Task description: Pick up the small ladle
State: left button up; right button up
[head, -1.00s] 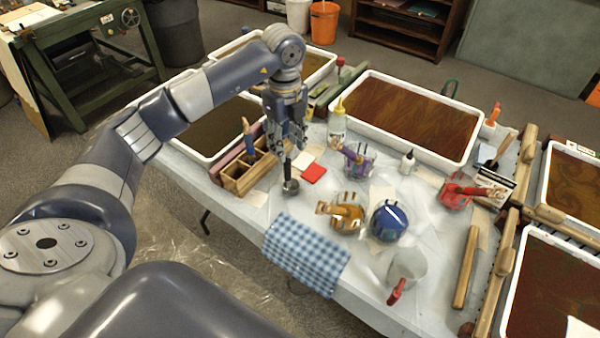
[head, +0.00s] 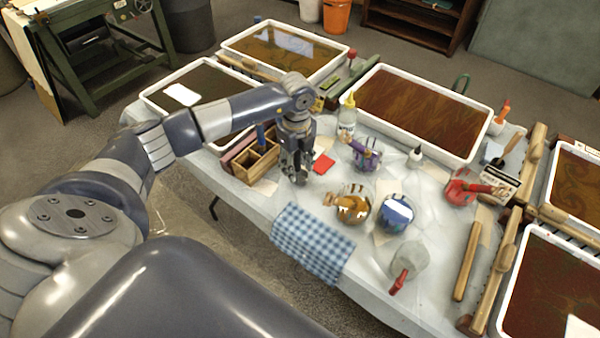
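The small ladle, which showed earlier as a dark upright handle with a round metal end below this gripper, cannot be made out clearly now. The gripper covers the spot where it stood. Whether the fingers are apart or closed on the handle does not show. My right gripper is not in view.
An amber jar (head: 354,207), a blue jar (head: 394,217) and a purple jar (head: 366,155) stand further right. A checked cloth (head: 312,243) hangs over the front edge.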

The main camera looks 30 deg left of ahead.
pick_arm(q)
grip_shut()
